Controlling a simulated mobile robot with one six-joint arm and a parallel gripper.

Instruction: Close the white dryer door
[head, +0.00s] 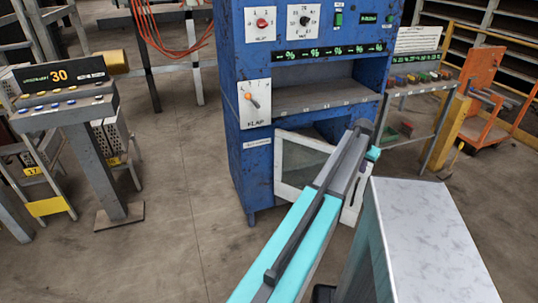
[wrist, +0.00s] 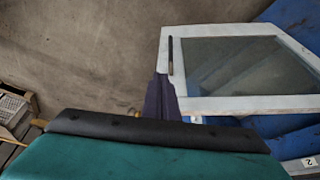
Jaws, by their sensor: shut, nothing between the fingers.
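The white dryer door (head: 303,155) has a white frame around a glass pane and stands swung out from the lower part of the blue cabinet (head: 257,180).
The cabinet carries an orange flap switch (head: 252,98) and an open shelf above the door. A pale-topped block (head: 430,235) stands at the lower right. A grey sign post (head: 90,150) is at the left. The concrete floor between post and cabinet is clear.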

